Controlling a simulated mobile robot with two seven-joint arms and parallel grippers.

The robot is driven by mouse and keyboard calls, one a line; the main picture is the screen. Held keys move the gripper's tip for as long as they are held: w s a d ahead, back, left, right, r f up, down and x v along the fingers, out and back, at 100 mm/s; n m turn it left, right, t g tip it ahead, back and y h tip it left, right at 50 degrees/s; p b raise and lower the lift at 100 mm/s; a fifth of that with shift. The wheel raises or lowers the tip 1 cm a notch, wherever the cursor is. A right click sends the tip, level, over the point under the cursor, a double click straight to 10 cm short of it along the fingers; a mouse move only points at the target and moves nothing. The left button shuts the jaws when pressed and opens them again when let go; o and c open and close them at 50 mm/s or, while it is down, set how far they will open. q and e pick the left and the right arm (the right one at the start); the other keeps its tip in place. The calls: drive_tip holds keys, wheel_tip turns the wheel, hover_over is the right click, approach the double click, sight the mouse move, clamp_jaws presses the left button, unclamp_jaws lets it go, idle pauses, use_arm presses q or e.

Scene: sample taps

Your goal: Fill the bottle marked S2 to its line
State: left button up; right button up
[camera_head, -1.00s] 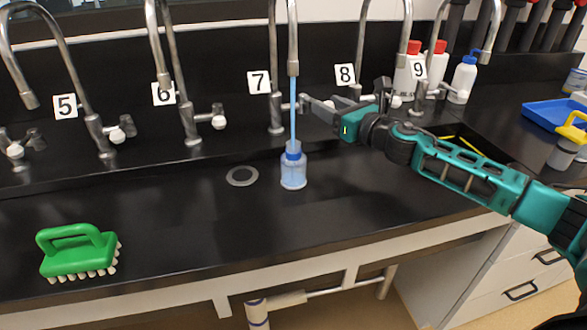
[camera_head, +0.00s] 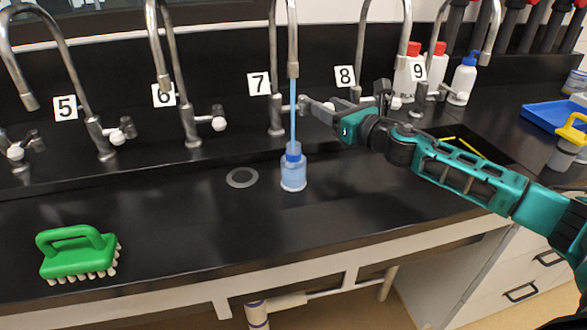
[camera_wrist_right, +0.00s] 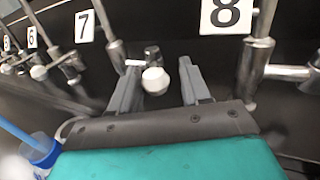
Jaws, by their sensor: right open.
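A small clear bottle (camera_head: 293,177) with a blue neck stands upright on the black counter under the tap marked 7 (camera_head: 258,82). A thin blue stream (camera_head: 293,112) runs from the spout (camera_head: 293,68) into its mouth. Blue liquid fills much of the body; its mark and line are too small to read. In the right wrist view its blue neck and stream (camera_wrist_right: 40,150) show at lower left. My right gripper (camera_head: 322,104) is open at tap 7's handle. In its wrist view the white knob (camera_wrist_right: 155,81) lies between the two fingers. My left gripper is out of view.
Taps 5 (camera_head: 65,107), 6 (camera_head: 163,94), 8 (camera_head: 345,75) and 9 (camera_head: 419,69) line the back. A drain ring (camera_head: 242,177) lies left of the bottle. A green brush (camera_head: 77,252) stands at front left. White bottles (camera_head: 463,80) stand at the back right.

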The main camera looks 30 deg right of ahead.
drive_tip(key=shift+a, duration=0.1)
drive_tip(key=a, duration=0.1)
drive_tip(key=a+p, duration=0.1)
drive_tip(key=shift+s+a, duration=0.2)
drive_tip(key=shift+a, duration=0.2)
idle(1.2)
drive_tip(key=shift+p, duration=0.35)
drive_tip(key=s+b, duration=0.1)
drive_tip(key=s, duration=0.6)
drive_tip(key=shift+b, duration=0.3)
idle(0.3)
idle(0.4)
